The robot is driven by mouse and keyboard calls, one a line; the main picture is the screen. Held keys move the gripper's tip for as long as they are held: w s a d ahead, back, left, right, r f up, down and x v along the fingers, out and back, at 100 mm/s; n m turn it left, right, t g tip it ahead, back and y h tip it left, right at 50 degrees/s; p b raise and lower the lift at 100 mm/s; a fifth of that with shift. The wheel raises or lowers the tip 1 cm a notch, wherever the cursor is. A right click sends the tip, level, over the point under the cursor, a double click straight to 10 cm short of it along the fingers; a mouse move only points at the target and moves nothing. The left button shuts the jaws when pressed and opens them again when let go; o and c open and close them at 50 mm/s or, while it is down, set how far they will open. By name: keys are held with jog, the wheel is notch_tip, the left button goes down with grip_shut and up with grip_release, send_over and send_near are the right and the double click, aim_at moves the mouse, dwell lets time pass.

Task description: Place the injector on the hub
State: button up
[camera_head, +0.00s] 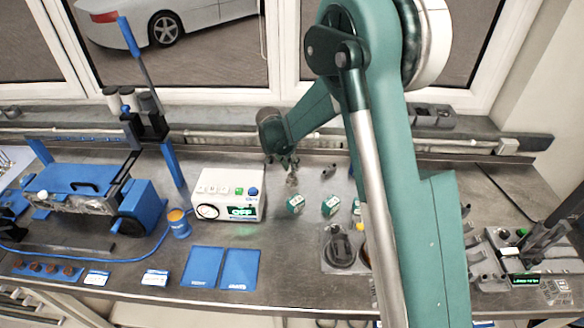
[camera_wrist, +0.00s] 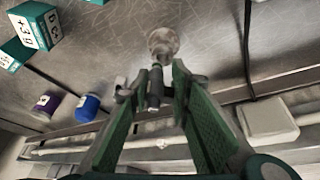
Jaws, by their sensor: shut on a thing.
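My gripper (camera_head: 288,160) hangs over the back middle of the workbench, pointing down. In the wrist view my gripper (camera_wrist: 152,88) has its green fingers closed around a small dark cylindrical part, the injector (camera_wrist: 154,90). A round, mottled silvery shape (camera_wrist: 163,43) lies just beyond the fingertips. It also shows below the gripper in the head view (camera_head: 292,180). I cannot tell whether it belongs to the injector. I cannot pick out the hub with certainty.
Green-and-white boxes (camera_head: 296,204) stand just in front of my gripper. A white box with an OFF display (camera_head: 228,196) is to the left. A grey fixture (camera_head: 338,262) with a dark round part is near the front. Blue mats (camera_head: 240,270) lie front left.

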jog(key=shift+f, duration=0.75)
jog(key=shift+f, duration=0.2)
jog(key=o, duration=0.9)
jog(key=shift+r, duration=0.1)
jog(key=shift+r, duration=0.1)
jog(key=shift+v, duration=6.05)
jog(key=shift+d, duration=0.1)
